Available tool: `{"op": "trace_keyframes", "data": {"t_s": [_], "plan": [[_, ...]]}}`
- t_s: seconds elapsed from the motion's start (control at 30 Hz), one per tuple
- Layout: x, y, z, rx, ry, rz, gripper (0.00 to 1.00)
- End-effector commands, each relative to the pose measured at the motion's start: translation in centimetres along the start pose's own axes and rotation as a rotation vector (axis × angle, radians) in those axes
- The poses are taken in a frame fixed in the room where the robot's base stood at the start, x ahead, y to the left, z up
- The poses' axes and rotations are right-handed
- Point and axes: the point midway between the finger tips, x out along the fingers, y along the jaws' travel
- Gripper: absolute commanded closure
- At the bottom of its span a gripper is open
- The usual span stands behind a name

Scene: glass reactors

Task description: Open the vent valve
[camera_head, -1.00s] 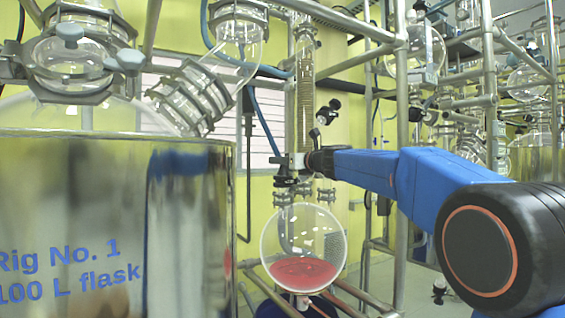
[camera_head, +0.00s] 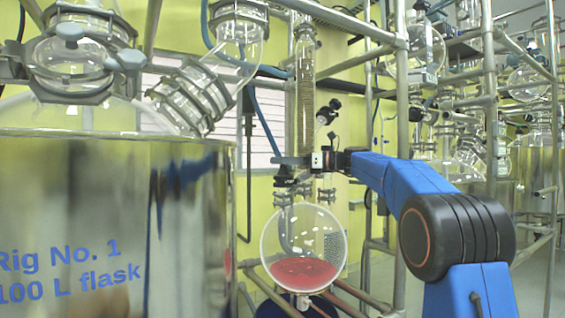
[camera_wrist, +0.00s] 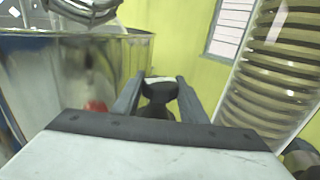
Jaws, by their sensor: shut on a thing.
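My gripper (camera_head: 280,160) is at the lower end of the coiled glass column, above the round flask. In the wrist view its two grey fingers (camera_wrist: 158,92) are shut around a black knob with a pale top (camera_wrist: 158,82), which looks like the vent valve handle. The dark valve parts (camera_head: 286,175) show just under the fingers in the head view. Whether the valve is open or closed cannot be told. The lower part of the knob is hidden behind the gripper body in the wrist view.
The coiled glass column (camera_head: 305,95) stands close beside my gripper, and large at right in the wrist view (camera_wrist: 275,70). A round flask with red liquid (camera_head: 303,268) hangs below. A large metal vessel (camera_head: 120,220) fills the left. Metal frame poles (camera_head: 402,120) stand behind my arm.

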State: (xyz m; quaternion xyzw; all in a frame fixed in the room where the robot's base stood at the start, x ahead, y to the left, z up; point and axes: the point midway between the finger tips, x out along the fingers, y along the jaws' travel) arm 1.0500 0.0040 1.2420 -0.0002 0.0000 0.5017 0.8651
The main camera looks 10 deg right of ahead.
Motion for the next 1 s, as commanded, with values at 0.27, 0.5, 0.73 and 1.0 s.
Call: {"op": "trace_keyframes", "data": {"t_s": [0.27,0.5,0.73,1.0], "plan": [[-0.01,-0.07,-0.06,0.001,0.001,0.044,0.84],[0.0,-0.04,-0.05,0.001,0.0,0.046,0.84],[0.0,-0.03,-0.04,0.001,0.0,0.045,0.43],[0.01,-0.01,0.07,0.0,0.0,0.045,0.43]]}}
